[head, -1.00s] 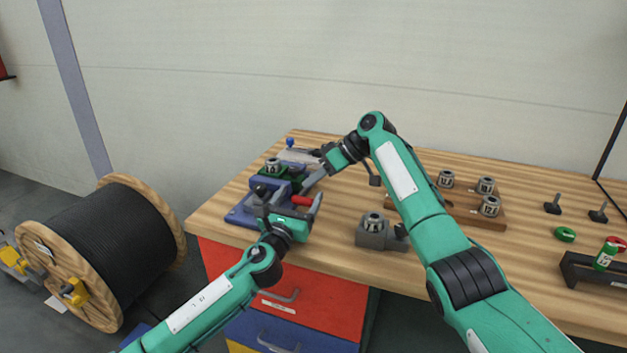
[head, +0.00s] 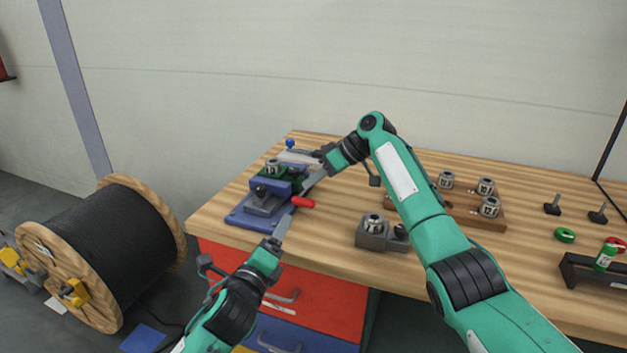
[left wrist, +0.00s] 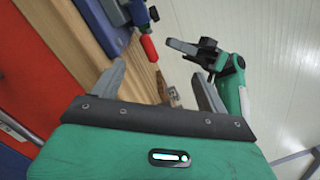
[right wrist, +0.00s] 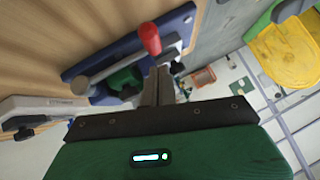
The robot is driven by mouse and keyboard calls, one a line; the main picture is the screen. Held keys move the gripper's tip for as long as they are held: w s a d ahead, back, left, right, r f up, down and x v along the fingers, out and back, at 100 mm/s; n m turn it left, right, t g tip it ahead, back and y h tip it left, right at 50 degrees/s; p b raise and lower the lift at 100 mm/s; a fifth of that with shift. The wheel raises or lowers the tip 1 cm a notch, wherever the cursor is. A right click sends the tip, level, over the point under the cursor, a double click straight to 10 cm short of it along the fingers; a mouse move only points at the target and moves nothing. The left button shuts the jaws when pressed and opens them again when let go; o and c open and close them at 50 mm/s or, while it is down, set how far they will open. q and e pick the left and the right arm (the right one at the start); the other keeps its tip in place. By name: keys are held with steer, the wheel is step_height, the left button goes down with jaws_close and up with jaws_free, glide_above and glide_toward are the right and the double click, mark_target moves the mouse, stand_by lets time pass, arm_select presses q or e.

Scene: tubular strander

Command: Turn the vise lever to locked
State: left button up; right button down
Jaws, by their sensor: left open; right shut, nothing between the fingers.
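The blue vise (head: 243,214) stands at the left end of the bench, with a grey clamp block on it. Its lever ends in a red handle (head: 303,202) that points right; the handle also shows in the left wrist view (left wrist: 149,47) and the right wrist view (right wrist: 150,38). My right gripper (head: 310,183) is shut and empty, just behind the handle; whether it touches the lever I cannot tell. My left gripper (head: 281,230) is open and empty, in front of the vise near the bench's front edge, apart from the handle.
A grey block with a metal collar (head: 372,236) stands right of the vise. A wooden tray (head: 460,216) with several collars is farther right, behind my right arm. A cable reel (head: 105,245) stands on the floor at left. Drawers (head: 320,300) are below the bench.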

arm_select(q)
steer(key=s+a+f+n+g+y, duration=0.1)
steer(key=s+a+f+n+g, duration=0.15)
steer(key=f+n, duration=0.35)
steer(key=s+a+f+n+g+y, duration=0.1)
steer(key=s+f+n+g+y, duration=0.2)
steer(key=f, duration=0.5)
steer(key=s+a+f+n+g, duration=0.1)
steer(key=s+a+f+n, duration=0.1)
steer(key=s+f+n, duration=0.45)
steer(key=s+a+f+n+g, duration=0.2)
steer(key=s+f+n+g, duration=0.2)
steer(key=s+f, duration=0.6)
steer(key=s+a+f+n+g+p, duration=0.1)
steer(key=s+f+n+g, duration=0.4)
steer(key=s+f, duration=0.6)
steer(key=shift+s+a+f+n, duration=0.15)
steer(key=shift+s+a+n, duration=0.35)
steer(key=shift+s, duration=0.35)
arm_select(e)
steer(key=shift+s+f, duration=0.15)
steer(key=shift+f, duration=0.1)
arm_select(q)
steer(key=shift+g, duration=0.25)
